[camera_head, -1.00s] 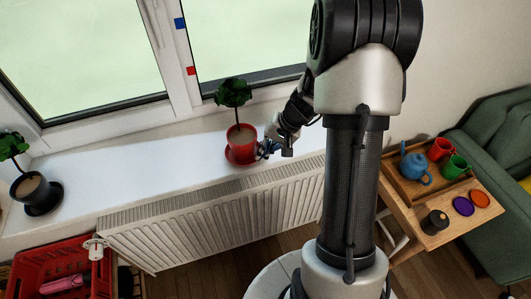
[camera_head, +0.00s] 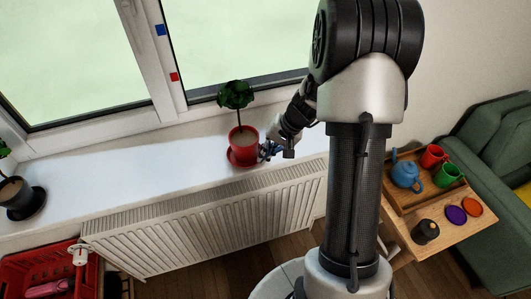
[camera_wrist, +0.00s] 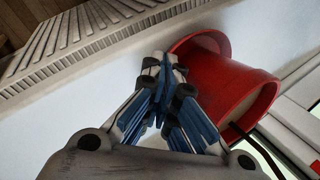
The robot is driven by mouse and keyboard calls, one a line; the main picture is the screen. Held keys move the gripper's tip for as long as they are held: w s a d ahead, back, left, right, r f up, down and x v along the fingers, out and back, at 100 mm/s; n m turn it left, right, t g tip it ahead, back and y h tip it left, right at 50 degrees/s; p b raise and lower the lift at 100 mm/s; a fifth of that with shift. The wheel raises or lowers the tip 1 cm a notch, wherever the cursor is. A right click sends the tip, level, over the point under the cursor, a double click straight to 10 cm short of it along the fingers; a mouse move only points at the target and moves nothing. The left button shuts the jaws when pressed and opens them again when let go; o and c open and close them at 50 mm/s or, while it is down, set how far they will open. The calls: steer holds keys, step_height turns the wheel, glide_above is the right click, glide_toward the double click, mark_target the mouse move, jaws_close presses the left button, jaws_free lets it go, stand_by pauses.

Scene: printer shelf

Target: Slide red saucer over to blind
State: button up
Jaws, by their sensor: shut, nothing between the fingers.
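The red saucer (camera_head: 233,158) lies on the white windowsill under a red pot (camera_head: 243,147) with a leafy plant. In the wrist view the saucer (camera_wrist: 212,40) shows as a rim behind the red pot (camera_wrist: 225,88). My gripper (camera_head: 264,151) is low over the sill at the right side of the saucer and pot. In the wrist view my gripper (camera_wrist: 164,62) is shut and empty, its blue-padded fingertips close beside the saucer and pot. I cannot tell whether they touch. I see no blind.
A dark pot (camera_head: 17,193) on a dark saucer stands at the sill's left end. The sill (camera_head: 130,175) between the two pots is clear. A radiator (camera_head: 200,215) hangs below. A wooden side table (camera_head: 452,236) with a blue teapot (camera_head: 405,175) and mugs stands right.

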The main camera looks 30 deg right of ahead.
steer(key=o, duration=0.7)
steer(key=shift+c, duration=0.2)
steer(key=v, duration=1.2)
steer(key=s+a+r+n+h, duration=0.1)
steer(key=s+a+r+n, duration=0.2)
steer(key=s+a+r, duration=0.4)
steer(key=s+a+r+n+h, duration=0.2)
steer(key=s+a+r, duration=0.2)
steer(key=s+a, duration=0.3)
steer(key=s+a+n+t+h, duration=0.1)
steer(key=s+a+n, duration=0.2)
steer(key=s, duration=0.4)
steer(key=shift+a, duration=0.3)
